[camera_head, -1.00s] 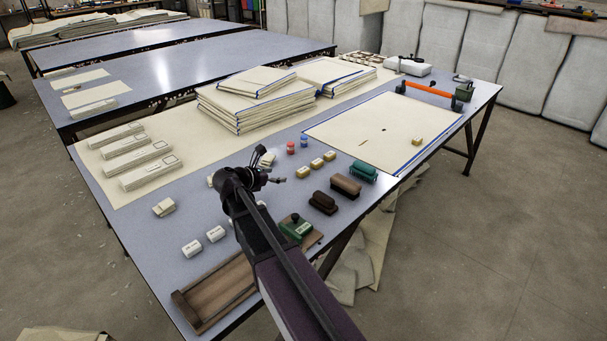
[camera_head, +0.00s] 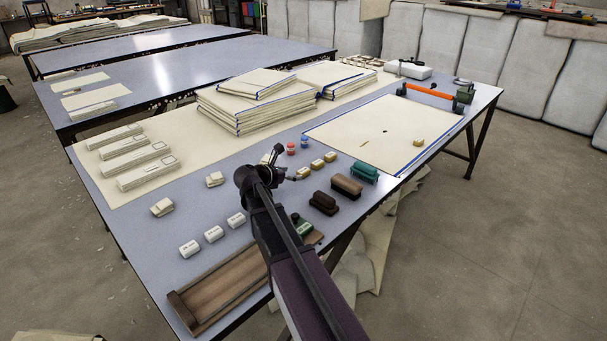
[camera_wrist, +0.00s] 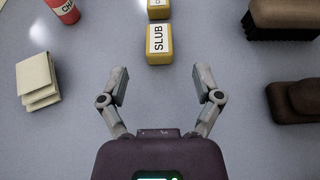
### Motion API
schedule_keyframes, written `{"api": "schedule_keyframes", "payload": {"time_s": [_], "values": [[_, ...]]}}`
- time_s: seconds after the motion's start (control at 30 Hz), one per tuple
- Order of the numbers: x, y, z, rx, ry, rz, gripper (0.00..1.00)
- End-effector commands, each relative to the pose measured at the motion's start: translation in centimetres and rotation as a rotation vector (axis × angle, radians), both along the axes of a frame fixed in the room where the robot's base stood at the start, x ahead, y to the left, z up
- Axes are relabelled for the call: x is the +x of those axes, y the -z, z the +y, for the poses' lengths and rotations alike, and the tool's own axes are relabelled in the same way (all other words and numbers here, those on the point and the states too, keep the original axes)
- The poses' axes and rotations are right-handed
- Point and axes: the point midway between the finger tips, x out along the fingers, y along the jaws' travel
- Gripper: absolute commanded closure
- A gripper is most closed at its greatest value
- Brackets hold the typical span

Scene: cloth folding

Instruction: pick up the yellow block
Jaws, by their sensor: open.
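A yellow block (camera_wrist: 159,44) with a white label reading SLUB lies at the top centre of the wrist view. A second yellow block (camera_wrist: 158,8) shows behind it, cut by the frame edge. In the head view, yellow blocks stand in a short row, one (camera_head: 317,165) in its middle and one (camera_head: 330,157) at its far end. Another yellow block (camera_head: 418,142) lies on the blue-edged cloth. My gripper (camera_wrist: 161,80) is open and empty, its fingers on either side of the SLUB block's line, short of it. In the head view my gripper (camera_head: 285,164) is just left of the row.
Brown brushes (camera_head: 346,186) and a green one (camera_head: 364,174) lie right of the row. Red (camera_head: 291,148) and blue (camera_head: 304,141) small cans stand behind it. A folded cream cloth (camera_wrist: 38,82) lies left in the wrist view. A wooden tray (camera_head: 225,290) sits at the front edge.

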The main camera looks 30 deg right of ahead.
Motion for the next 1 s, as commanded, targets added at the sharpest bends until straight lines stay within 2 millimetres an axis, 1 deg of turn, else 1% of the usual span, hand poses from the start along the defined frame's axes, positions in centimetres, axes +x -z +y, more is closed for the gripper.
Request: {"api": "schedule_keyframes", "payload": {"time_s": [0.17, 0.4, 0.5, 0.63, 1.0], "values": [[0.4, 0.6, -1.0, 0.0, 0.001, 0.0, 0.17], [1.4, 1.8, -3.4, 0.0, 0.001, 0.0, 0.17], [1.6, 2.0, -4.0, 0.0, 0.001, 0.0, 0.17], [1.7, 2.1, -4.4, 0.0, 0.001, 0.0, 0.17], [1.7, 2.0, -4.4, 0.0, 0.0, 0.0, 0.17]]}}
